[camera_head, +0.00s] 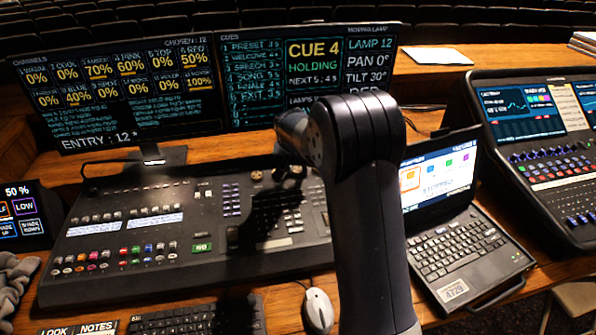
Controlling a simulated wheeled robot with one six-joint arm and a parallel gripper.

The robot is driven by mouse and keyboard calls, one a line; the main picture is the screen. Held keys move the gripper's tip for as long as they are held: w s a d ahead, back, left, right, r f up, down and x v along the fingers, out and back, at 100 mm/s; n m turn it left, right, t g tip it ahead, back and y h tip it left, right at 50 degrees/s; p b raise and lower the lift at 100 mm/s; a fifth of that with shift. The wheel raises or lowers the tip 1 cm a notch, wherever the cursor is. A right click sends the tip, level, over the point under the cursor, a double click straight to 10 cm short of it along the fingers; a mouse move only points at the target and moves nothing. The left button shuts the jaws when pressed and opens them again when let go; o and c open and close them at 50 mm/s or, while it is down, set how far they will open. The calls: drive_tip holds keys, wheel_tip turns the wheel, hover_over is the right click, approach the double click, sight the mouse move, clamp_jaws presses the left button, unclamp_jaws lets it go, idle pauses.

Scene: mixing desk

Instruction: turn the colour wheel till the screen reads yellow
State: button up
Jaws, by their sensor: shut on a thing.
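The screen (371,62) at the back centre reads LAMP 12, PAN 0° and TILT 30°. A colour word in its bottom line looks like RED, partly hidden behind my arm. The lighting desk (215,222) lies below the screens. A small round wheel (256,176) shows at its upper right edge. My gripper (284,174) is small and dark, low over that edge, right of this wheel. It is shut on a wheel there, mostly hidden by the gripper and my arm. I cannot make out which wheel it is.
A laptop (440,215) and a sound desk (540,150) stand at right. A mouse (318,310) and keyboard (195,318) lie in front. Two wide screens (120,90) rise behind the desk. Paper (437,56) lies at the back.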

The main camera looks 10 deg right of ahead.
drive_tip(key=m, duration=0.2)
drive_tip(key=m+g+h+b, duration=0.1)
drive_tip(key=m+b, duration=0.1)
drive_tip(key=m, duration=0.1)
drive_tip(key=shift+w+a+f+m+h, duration=0.1)
drive_tip(key=shift+w+a+m+h, duration=0.1)
drive_tip(key=shift+a+m+h, duration=0.1)
drive_tip(key=m, duration=0.2)
drive_tip(key=m+g, duration=0.1)
drive_tip(key=m, duration=0.1)
drive_tip(key=m+g+h, duration=0.1)
drive_tip(key=shift+w+a+m+p, duration=0.15)
drive_tip(key=shift+w+m+p, duration=0.1)
drive_tip(key=shift+m+p, duration=0.15)
drive_tip(key=shift+g, duration=0.3)
drive_tip(key=o, duration=1)
drive_tip(key=v, duration=1.1)
drive_tip(key=shift+a, duration=0.1)
